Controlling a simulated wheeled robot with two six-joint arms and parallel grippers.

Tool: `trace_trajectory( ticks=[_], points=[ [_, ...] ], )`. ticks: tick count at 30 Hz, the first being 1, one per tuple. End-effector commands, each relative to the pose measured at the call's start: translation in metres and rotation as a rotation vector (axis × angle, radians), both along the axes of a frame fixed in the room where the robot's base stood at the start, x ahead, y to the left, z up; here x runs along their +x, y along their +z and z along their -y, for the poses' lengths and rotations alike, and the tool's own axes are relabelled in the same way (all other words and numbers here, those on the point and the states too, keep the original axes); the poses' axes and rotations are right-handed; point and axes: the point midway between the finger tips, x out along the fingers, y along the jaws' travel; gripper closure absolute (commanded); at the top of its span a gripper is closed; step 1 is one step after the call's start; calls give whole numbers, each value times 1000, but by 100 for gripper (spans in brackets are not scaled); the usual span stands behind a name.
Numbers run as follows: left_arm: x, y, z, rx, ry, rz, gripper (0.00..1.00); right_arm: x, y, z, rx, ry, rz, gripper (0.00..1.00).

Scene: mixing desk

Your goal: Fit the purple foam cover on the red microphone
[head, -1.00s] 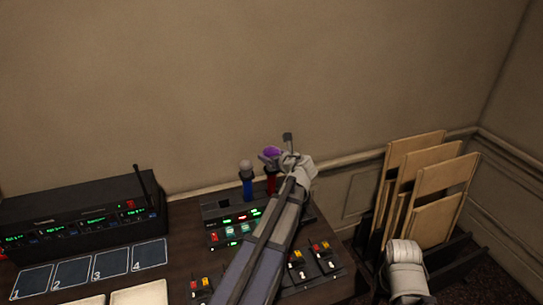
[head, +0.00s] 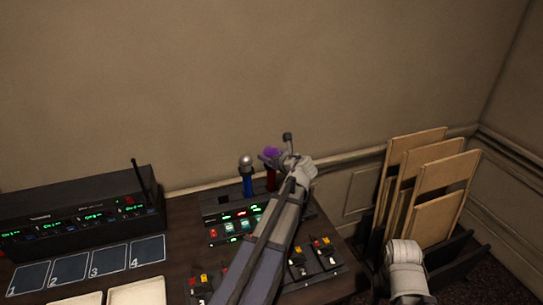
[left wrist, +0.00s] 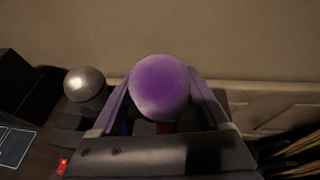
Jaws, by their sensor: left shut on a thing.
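The purple foam cover (head: 271,153) is a rounded ball between the fingers of my left gripper (head: 271,158), which is shut on it. The left wrist view shows the cover (left wrist: 160,86) between both fingers. The red microphone (head: 271,181) stands upright on the desk directly under the cover. A little of its red body (left wrist: 167,127) shows below the cover in the left wrist view. The microphone's head is hidden by the cover and fingers, so I cannot tell how far the cover sits over it. My right gripper is not in view.
A blue microphone (head: 248,186) with a bare silver head (left wrist: 85,84) stands close to the left. The mixing console (head: 222,237) lies under my left arm. A black receiver rack (head: 80,219) is at the left. Wooden panels (head: 440,180) stand in a rack at the right.

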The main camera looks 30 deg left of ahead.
Motion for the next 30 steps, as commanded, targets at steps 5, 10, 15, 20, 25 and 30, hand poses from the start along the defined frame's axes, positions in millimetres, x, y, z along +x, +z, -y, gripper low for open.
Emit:
trace_trajectory(
  ticks=[5, 10, 15, 20, 25, 30],
  points=[
    [0, 0, 0, 0, 0, 0, 73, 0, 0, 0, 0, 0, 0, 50],
    [0, 0, 0, 0, 0, 0, 73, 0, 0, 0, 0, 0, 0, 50],
    [0, 0, 0, 0, 0, 0, 12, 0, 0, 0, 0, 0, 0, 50],
    [0, 0, 0, 0, 0, 0, 0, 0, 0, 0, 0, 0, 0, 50],
    [0, 0, 0, 0, 0, 0, 0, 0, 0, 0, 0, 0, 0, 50],
    [0, 0, 0, 0, 0, 0, 0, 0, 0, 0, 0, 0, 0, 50]
  ],
)
